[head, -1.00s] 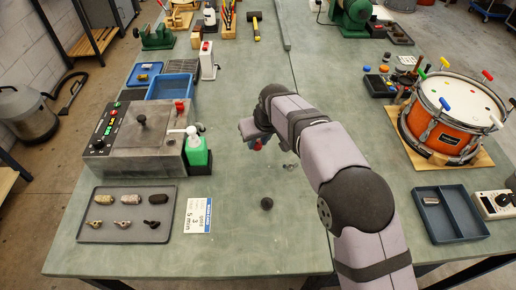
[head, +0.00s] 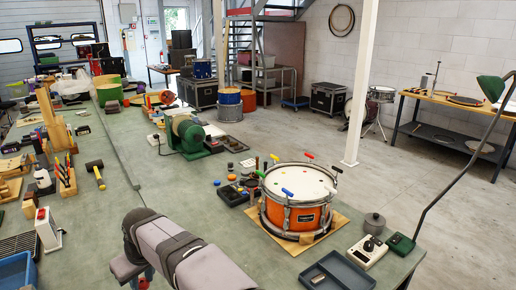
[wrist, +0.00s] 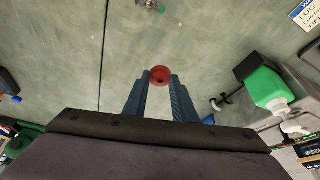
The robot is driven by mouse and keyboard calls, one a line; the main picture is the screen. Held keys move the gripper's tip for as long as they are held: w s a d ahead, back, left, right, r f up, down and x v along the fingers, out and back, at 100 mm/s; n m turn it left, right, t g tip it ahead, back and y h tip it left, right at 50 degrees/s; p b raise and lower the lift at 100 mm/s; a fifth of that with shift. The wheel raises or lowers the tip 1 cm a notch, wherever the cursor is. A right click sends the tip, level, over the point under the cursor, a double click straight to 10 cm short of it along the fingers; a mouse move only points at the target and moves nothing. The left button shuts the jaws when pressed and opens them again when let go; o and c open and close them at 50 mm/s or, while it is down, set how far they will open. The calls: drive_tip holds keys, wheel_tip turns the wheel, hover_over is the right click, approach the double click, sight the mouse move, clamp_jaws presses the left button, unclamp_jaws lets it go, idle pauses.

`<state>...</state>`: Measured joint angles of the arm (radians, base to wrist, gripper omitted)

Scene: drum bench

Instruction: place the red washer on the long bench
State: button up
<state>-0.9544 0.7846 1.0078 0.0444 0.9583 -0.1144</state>
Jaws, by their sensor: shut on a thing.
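The red washer (wrist: 160,76) is a small ring with a dark centre. In the wrist view it sits between the tips of the two blue fingers of my gripper (wrist: 160,80), which is shut on it. Pale green bench top lies behind it; the height above it is hard to judge. In the head view my gripper is at the bottom edge, mostly cut off, with a bit of red showing beside it. A long green-topped bench (head: 110,190) runs from the front far to the back left. A wooden bench with a shelf (head: 440,108) stands at the right wall.
On the green bench, an orange drum (head: 297,222) stands on a board, with a blue-grey tray (head: 335,272) in front. A green bottle (wrist: 265,88) shows in the wrist view.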

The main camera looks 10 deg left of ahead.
drive_tip(key=w+d+f+m+t+h+p, duration=0.1)
drive_tip(key=w+d+m, duration=0.35)
drive_tip(key=d, duration=0.95)
drive_tip(key=w+d+f+m+t+h+p, duration=0.1)
drive_tip(key=w+d+m, duration=0.1)
drive_tip(key=w+d, duration=0.9)
drive_tip(key=s+d+m, duration=0.1)
drive_tip(key=s+d, duration=0.2)
drive_tip(key=d, duration=0.5)
drive_tip(key=s+d+f+m+h+p, duration=0.1)
drive_tip(key=s+d, duration=0.3)
drive_tip(key=d, duration=0.5)
drive_tip(key=s+d+f+m, duration=0.1)
drive_tip(key=s+d+m, duration=0.2)
drive_tip(key=d, duration=0.6)
drive_tip(key=shift+s+d+h, duration=0.2)
drive_tip(key=shift+d+h, duration=0.05)
drive_tip(key=shift+h, duration=0.15)
drive_tip(key=shift+s+d+f+m+p, duration=0.25)
drive_tip(key=shift+s+d+p, duration=0.1)
drive_tip(key=shift+d, duration=0.1)
drive_tip(key=shift+n, duration=0.5)
